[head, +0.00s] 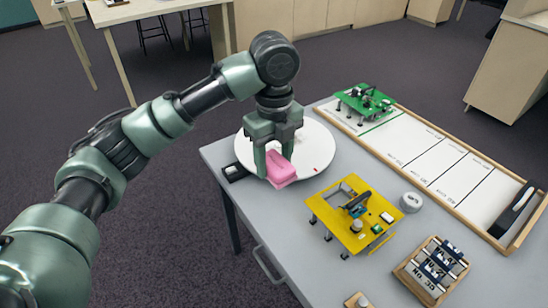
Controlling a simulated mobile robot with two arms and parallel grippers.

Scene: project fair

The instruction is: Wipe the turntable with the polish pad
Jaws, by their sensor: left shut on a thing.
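The turntable (313,140) is a white round disc on the far left part of the grey table. My left gripper (273,168) is over the front part of the disc, pointing down, and is shut on the pink polish pad (281,171). The pad is tilted and overlaps the disc's front area. I cannot tell whether it touches the surface. My right gripper is not in view.
A yellow board (335,222) with parts stands in front of the turntable. A green board (362,101) stands on a wood-framed white tray (425,166). A white roll (411,202) and a wooden box of dark items (405,268) sit at right. A small black item (234,172) lies left of the disc.

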